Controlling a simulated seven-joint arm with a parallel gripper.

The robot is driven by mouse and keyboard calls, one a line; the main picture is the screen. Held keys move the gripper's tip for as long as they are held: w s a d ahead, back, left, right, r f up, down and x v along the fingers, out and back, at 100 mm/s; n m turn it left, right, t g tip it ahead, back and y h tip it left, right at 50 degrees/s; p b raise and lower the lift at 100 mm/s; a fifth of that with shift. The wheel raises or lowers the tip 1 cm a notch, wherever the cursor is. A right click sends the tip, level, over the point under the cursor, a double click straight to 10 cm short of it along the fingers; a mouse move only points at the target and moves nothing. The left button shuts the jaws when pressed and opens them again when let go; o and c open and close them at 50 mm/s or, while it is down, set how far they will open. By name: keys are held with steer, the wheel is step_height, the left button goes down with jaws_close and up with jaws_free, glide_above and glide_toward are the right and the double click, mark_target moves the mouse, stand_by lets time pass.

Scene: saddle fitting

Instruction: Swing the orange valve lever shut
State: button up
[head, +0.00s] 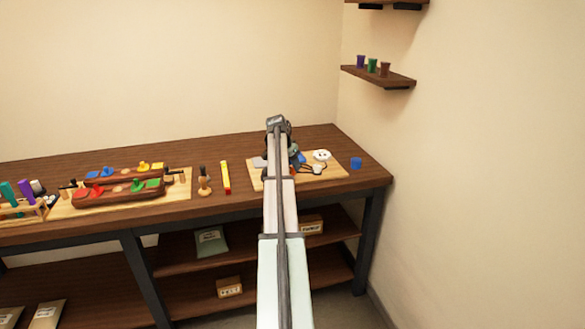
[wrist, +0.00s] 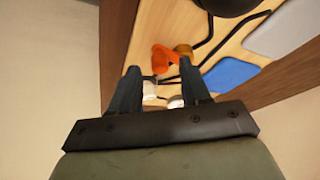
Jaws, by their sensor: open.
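The orange valve lever (wrist: 165,57) shows in the wrist view, just beyond the fingertips and above the pale wooden board (wrist: 155,22). A brass-coloured round part (wrist: 184,50) sits beside it. My gripper (wrist: 160,77) is open, its two dark fingers apart with nothing clearly held between them. The lever lies a little ahead of the gap; I cannot tell whether a finger touches it. In the head view my arm covers the middle of the board (head: 256,183), and only a small orange bit (head: 292,171) shows at the arm's right edge.
A yellow bar (head: 225,177) and a wooden-handled tool (head: 204,180) stand to the left.

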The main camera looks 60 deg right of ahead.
steer(key=shift+x, duration=0.95)
steer(key=shift+c, duration=0.2)
jaws_close()
